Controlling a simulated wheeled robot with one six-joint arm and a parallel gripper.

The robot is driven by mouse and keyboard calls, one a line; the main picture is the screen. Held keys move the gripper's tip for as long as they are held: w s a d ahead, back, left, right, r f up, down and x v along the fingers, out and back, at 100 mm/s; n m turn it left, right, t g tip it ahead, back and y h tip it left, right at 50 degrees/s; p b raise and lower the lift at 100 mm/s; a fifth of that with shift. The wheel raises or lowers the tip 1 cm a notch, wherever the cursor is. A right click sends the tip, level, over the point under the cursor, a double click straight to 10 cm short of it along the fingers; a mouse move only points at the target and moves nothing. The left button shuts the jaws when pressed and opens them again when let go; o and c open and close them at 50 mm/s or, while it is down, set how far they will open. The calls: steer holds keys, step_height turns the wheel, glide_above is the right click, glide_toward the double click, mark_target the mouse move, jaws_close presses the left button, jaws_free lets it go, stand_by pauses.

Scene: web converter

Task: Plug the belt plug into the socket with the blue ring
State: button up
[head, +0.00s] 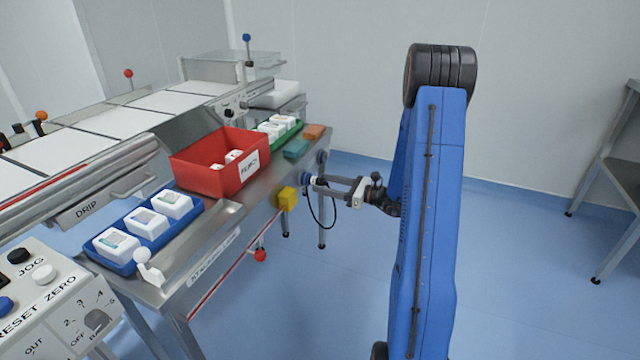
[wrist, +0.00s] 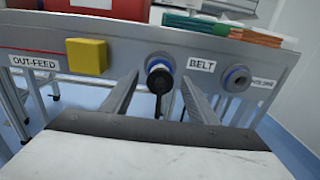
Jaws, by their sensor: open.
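The socket with the blue ring (wrist: 160,62) is on the steel front panel, left of the BELT label in the wrist view. The dark belt plug (wrist: 159,79) sits at this socket, its back end toward me; I cannot tell how deep it is seated. A black cable (head: 335,215) hangs in a loop below it in the head view. My gripper (wrist: 160,82) is open, with one finger on each side of the plug in the wrist view and a gap on both sides. In the head view my gripper (head: 316,184) reaches the panel from the right.
A second round socket (wrist: 237,78) is right of the BELT label (wrist: 201,64). A yellow block (wrist: 87,57) sticks out left of the plug. A red bin (head: 205,178) and a blue tray (head: 124,262) stand on the bench above.

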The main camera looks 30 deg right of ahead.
steer(key=v, duration=1.4)
steer(key=shift+s+d, duration=0.2)
steer(key=shift+d, duration=0.05)
steer(key=s+a+r+n+g, duration=0.3)
steer(key=s+a+n+g, duration=0.15)
steer(key=a, duration=0.45)
steer(key=s+a+r+n+g, duration=0.2)
steer(key=s+a+n+g, duration=0.25)
steer(key=a, duration=0.35)
steer(key=s+a+r+n+g, duration=0.3)
steer(key=a+n, duration=0.2)
steer(key=a, duration=0.4)
steer(key=s+a+r+n+t+h, duration=0.1)
steer(key=s+r+n+t+h, duration=0.1)
steer(key=s+r+n+h, duration=0.4)
steer(key=shift+s+n+t+h, duration=0.3)
steer(key=shift+s+n+h, duration=2.2)
steer(key=shift+s+n, duration=2.3)
steer(key=shift+s+a+m, duration=0.1)
steer(key=shift+s+m, duration=0.5)
